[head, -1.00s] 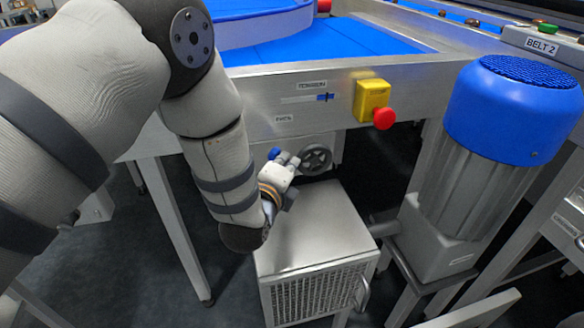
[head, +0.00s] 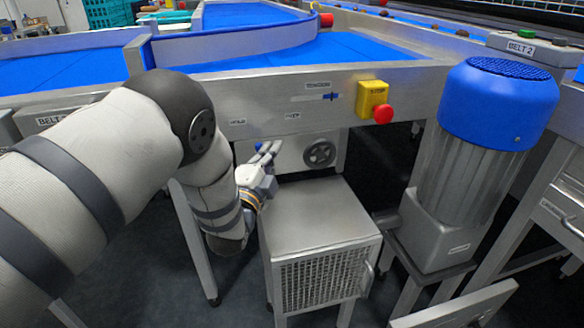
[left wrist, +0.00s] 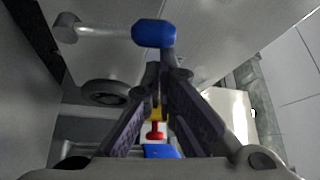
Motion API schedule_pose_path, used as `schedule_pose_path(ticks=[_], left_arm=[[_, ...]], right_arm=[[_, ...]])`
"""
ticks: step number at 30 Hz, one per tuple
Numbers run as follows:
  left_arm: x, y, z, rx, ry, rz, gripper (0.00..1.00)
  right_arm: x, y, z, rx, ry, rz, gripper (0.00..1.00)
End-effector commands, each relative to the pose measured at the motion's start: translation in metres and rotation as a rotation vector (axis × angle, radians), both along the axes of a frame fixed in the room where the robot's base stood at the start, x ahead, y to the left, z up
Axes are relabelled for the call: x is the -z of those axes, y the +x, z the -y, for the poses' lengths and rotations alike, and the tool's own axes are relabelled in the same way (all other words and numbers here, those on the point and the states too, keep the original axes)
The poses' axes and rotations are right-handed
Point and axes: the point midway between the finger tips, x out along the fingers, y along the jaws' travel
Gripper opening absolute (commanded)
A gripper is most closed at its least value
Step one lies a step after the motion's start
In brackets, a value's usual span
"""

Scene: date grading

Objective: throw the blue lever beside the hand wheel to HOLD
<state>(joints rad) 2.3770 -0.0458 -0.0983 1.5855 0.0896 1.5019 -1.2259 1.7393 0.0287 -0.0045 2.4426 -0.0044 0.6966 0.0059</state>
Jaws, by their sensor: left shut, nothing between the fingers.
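The blue lever knob (head: 258,147) shows under the belt frame, left of the hand wheel (head: 320,153). It sits below and between the HOLD label (head: 237,122) and a label that seems to read FREE (head: 292,115), a little nearer HOLD. My left gripper (head: 270,150) is shut and empty, with its fingertips right beside the knob. In the left wrist view the knob (left wrist: 153,33) is on a grey rod, just beyond the shut fingertips (left wrist: 163,72); I cannot tell whether they touch. The hand wheel (left wrist: 105,92) is left of the fingers. My right gripper is not in view.
A grey vented cabinet (head: 318,220) stands below the wheel. A yellow box with a red button (head: 382,114) is on the frame above right. A large blue-topped motor (head: 495,110) stands at the right. Blue belts (head: 350,50) run behind.

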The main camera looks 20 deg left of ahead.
Motion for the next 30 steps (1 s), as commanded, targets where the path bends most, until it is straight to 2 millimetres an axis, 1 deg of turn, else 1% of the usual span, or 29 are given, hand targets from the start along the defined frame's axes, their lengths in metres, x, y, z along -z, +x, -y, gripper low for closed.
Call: schedule_pose_path(ticks=[1,5,16,30], left_arm=[[0.002,0.002,-0.002,0.000,-0.025,0.017,0.00],[0.001,0.005,-0.006,0.000,-0.081,0.055,0.00],[0.001,0.004,-0.012,0.000,-0.076,0.052,0.00],[0.002,0.003,-0.013,0.000,-0.075,0.051,0.00]], right_arm=[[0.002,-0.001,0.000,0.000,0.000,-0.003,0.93],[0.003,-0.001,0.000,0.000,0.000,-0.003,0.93],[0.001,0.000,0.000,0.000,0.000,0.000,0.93],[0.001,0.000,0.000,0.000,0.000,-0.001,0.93]])
